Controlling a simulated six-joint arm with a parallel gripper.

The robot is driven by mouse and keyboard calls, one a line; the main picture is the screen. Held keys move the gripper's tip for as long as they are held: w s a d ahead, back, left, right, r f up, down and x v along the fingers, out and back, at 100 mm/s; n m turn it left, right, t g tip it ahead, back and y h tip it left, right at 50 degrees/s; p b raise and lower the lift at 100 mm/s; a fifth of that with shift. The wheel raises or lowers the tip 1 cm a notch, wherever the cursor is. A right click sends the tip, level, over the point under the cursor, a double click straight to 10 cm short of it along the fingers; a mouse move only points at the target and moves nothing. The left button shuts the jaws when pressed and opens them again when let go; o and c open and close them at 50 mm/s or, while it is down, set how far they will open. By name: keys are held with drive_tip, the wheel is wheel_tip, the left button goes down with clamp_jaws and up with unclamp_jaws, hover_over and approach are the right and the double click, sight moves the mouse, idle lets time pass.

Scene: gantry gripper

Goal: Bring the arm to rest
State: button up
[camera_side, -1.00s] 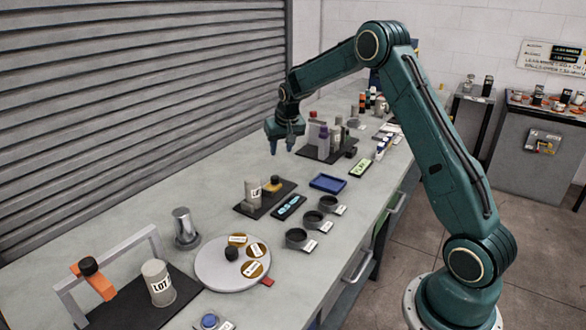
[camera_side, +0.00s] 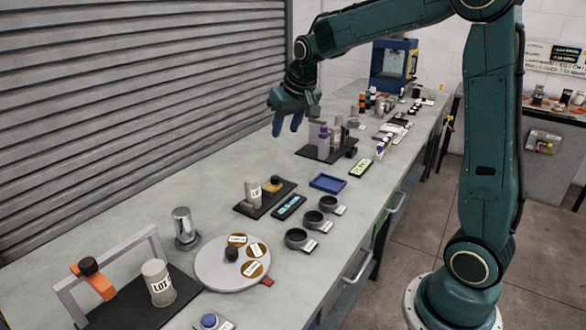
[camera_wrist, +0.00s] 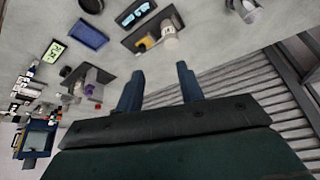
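My gripper (camera_side: 287,123) hangs in the air over the back part of the bench (camera_side: 100,220), to the left of the dark tray with bottles (camera_side: 326,140). In the wrist view my gripper (camera_wrist: 160,75) shows two blue fingers spread apart with nothing between them. The fingers touch no object. My arm reaches over the bench from the right, with its upper links raised.
The bench holds a round plate with labelled discs (camera_side: 232,270), a LOT container (camera_side: 158,283), a metal cup (camera_side: 186,230), a blue tray (camera_side: 328,183) and several dark round cups (camera_side: 313,218). A blue box-shaped machine (camera_side: 394,65) stands at the far end. A ribbed shutter (camera_side: 140,100) walls the left.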

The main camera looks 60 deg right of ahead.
drive_tip(key=s+a+r+n, duration=0.1)
drive_tip(key=s+a+r, duration=0.1)
drive_tip(key=s+a, duration=0.35)
drive_tip(key=s+a+r+n, duration=0.1)
drive_tip(key=s+a+r, duration=0.2)
drive_tip(key=s, duration=0.5)
drive_tip(key=s+a+f+n+t+y, duration=0.1)
drive_tip(key=s+a+f+n, duration=0.1)
drive_tip(key=s, duration=1.1)
drive_tip(key=shift+s+a+f+y, duration=0.35)
drive_tip(key=shift+a+f, duration=0.35)
drive_tip(key=shift+a, duration=0.45)
